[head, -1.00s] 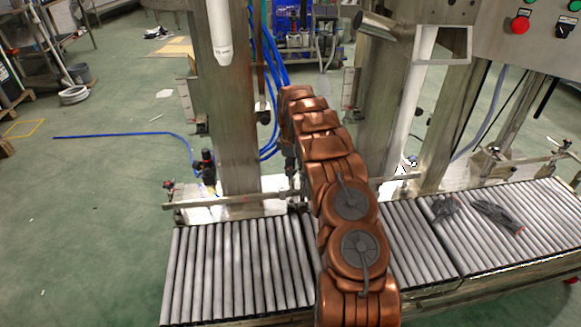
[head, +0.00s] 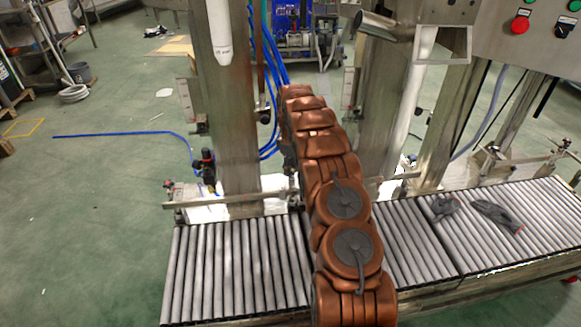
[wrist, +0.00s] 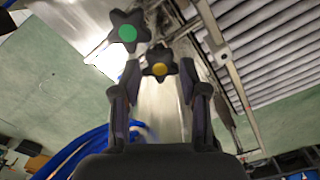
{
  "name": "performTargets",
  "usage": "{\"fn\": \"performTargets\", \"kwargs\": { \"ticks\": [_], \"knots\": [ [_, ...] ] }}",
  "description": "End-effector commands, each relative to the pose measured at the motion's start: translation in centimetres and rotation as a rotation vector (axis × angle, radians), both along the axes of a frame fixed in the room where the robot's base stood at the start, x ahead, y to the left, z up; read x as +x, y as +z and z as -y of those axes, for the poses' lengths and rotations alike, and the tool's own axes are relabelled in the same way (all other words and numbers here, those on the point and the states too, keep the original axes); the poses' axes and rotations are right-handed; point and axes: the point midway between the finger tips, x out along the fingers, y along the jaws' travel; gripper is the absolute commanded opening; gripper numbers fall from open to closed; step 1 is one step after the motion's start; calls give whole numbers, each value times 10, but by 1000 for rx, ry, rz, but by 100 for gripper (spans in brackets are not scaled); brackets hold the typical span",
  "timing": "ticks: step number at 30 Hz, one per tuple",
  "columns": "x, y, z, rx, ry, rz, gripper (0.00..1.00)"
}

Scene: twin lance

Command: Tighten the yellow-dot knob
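In the wrist view, the yellow-dot knob (wrist: 159,67) is a black star-shaped knob with a yellow centre. In the head view my copper arm reaches across the conveyor towards the metal posts. It hides the gripper and both knobs there.
A roller conveyor (head: 240,270) runs along the front, with two dark grey objects (head: 497,214) on its right part. A metal post (head: 232,130) and a horizontal rail (head: 228,201) stand behind it. Blue hoses (wrist: 92,148) show at the lower left of the wrist view.

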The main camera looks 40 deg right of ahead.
Motion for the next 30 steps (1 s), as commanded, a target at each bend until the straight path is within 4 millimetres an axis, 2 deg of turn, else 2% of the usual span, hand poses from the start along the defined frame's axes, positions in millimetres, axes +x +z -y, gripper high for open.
{"fn": "performTargets", "kwargs": {
  "ticks": [1, 4, 13, 17, 20, 30],
  "knots": [
    [0, 0, 0, 0, 0, 0, 52],
    [0, 0, 0, 0, 0, 0, 62],
    [0, 1, 0, 0, 0, 0, 62],
    [1, 8, 0, -1, 0, 2, 62],
    [1, 21, 1, -2, 0, 3, 62],
    [2, 86, 0, -3, 1, 6, 62]
  ]
}}
